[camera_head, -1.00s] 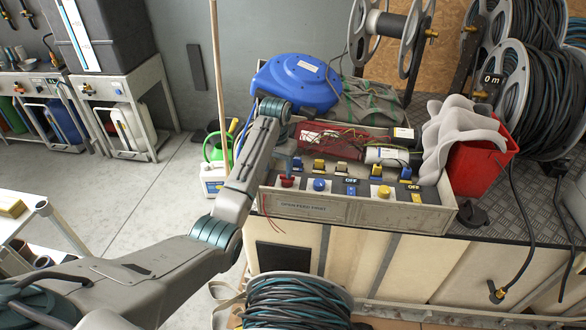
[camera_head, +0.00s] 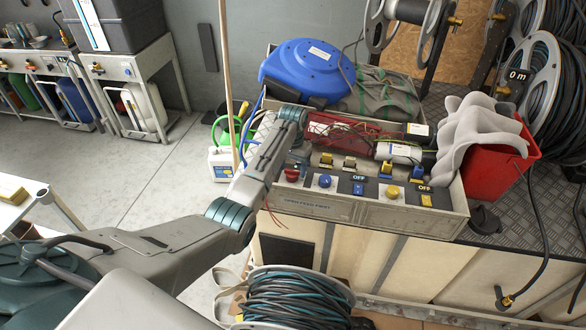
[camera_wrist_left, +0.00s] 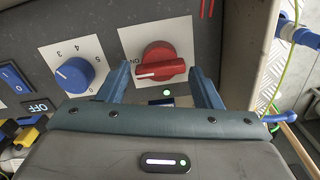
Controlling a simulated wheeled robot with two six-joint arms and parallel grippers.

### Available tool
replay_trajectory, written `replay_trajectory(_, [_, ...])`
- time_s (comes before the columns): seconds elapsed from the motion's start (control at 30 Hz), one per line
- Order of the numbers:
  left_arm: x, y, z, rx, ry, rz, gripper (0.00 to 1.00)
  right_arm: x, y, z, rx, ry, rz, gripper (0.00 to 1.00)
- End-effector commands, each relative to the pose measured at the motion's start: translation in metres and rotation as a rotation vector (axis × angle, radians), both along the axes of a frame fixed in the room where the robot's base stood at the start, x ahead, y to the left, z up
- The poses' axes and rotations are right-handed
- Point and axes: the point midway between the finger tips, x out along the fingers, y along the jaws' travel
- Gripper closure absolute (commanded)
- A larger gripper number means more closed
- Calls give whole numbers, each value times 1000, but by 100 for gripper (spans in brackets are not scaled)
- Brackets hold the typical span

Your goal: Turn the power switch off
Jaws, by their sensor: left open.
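A red rotary switch (camera_wrist_left: 160,62) sits on a white plate in the left wrist view. Its grip bar lies roughly crosswise, and "ON" is printed to its left. A small green light (camera_wrist_left: 167,92) glows beside the plate. The red switch also shows at the left of the control box (camera_head: 345,210) in the head view (camera_head: 291,174). My left gripper (camera_wrist_left: 161,84) is open, its two blue fingers spread either side of the red switch's plate with nothing between them gripped. Whether the fingers touch the panel I cannot tell. My right gripper is not in view.
A blue numbered knob (camera_wrist_left: 75,75) is beside the red switch. A blue hose reel (camera_head: 305,72) stands behind; a red bucket (camera_head: 495,160) is at right.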

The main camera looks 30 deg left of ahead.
Motion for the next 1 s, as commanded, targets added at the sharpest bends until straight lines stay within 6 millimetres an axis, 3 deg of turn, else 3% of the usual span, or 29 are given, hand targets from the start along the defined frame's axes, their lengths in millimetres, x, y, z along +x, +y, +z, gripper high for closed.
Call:
replay_trajectory(0.2, [0,0,-16,0,1,0,41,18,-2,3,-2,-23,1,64])
replay_trajectory(0.47, [0,0,-17,0,0,0,41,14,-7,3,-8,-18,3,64])
replay_trajectory(0.63, [0,0,-17,0,0,0,73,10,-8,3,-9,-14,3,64])
replay_trajectory(1.0, [0,0,-14,0,0,50,74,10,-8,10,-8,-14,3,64])
